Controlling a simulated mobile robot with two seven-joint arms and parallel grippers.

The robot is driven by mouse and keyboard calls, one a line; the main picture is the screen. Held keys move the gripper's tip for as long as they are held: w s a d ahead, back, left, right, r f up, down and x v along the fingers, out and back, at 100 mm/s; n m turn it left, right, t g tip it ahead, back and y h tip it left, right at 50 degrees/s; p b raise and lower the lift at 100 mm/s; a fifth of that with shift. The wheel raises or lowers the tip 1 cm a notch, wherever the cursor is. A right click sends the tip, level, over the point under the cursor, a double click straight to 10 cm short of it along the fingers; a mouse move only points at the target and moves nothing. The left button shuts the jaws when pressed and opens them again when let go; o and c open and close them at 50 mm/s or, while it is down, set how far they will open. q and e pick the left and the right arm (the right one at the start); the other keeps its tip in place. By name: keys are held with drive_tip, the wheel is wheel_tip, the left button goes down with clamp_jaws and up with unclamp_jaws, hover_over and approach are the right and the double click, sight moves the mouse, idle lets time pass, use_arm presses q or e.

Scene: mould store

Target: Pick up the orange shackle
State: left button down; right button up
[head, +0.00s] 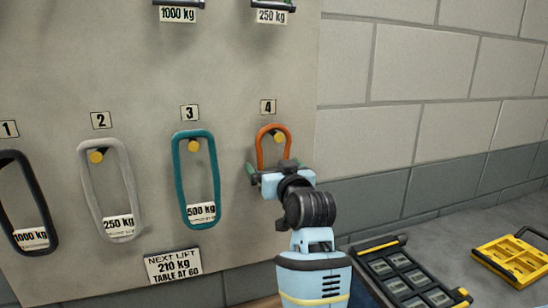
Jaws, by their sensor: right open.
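The orange shackle (261,140) hangs on a yellow peg under the number 4 label on the board. Only its upper bow shows; its lower part is hidden behind my right gripper. My right gripper (270,172) is at the lower part of the shackle, in front of the board. My left gripper is not in view.
A teal sling (181,180), a pale grey sling (88,190) and a black sling (43,200) hang to the left. A sign (173,266) is below.

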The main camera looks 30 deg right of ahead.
drive_tip(key=shift+x, duration=0.9)
drive_tip(key=c, duration=1)
drive_tip(key=shift+r, duration=0.1)
